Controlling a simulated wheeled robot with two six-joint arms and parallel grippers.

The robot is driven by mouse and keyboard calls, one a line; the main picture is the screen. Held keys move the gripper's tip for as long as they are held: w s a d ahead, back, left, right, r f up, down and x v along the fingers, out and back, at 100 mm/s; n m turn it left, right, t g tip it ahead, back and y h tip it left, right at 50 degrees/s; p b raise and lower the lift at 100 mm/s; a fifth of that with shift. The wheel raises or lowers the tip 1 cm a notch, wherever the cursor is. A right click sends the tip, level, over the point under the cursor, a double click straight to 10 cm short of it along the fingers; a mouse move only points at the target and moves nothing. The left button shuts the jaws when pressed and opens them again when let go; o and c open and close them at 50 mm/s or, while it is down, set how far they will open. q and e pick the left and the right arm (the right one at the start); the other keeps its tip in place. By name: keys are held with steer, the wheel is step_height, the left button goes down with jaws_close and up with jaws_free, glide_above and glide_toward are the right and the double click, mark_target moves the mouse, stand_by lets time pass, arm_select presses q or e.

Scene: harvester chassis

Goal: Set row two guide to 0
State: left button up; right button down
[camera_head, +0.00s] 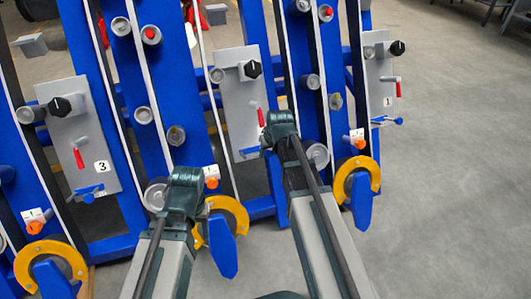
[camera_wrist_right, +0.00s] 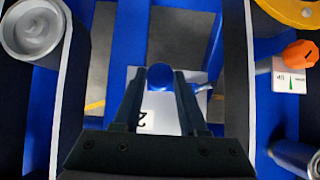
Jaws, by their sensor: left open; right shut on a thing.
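The row two panel (camera_head: 240,95) is a grey plate between blue frames in the middle of the head view. It carries a black knob (camera_head: 252,69) and a red lever (camera_head: 261,117). Its lower end, marked 2, shows upside down in the right wrist view (camera_wrist_right: 143,118). A blue handle with a round end (camera_wrist_right: 160,77) is between the fingers of my right gripper (camera_wrist_right: 160,88), which is shut on it. In the head view the right wrist (camera_head: 280,128) hides most of this spot. My left gripper (camera_head: 186,180) is lower left, apart from the panel; its fingers are mostly hidden.
Panel 3 (camera_head: 84,125) stands to the left and panel 1 (camera_head: 379,75) to the right. Orange knobs (camera_head: 211,183) on white labels and yellow rings (camera_head: 360,178) line the lower frames. Rollers stick out beside the panels. The grey floor (camera_head: 455,150) at right is clear.

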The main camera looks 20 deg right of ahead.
steer(key=shift+c, duration=2.4)
jaws_free()
steer(key=shift+d, duration=0.3)
steer(key=shift+a, duration=0.1)
steer(key=p+v, duration=1.2)
steer(key=v, duration=0.2)
steer(key=shift+p, duration=0.4)
steer(key=shift+f, duration=0.15)
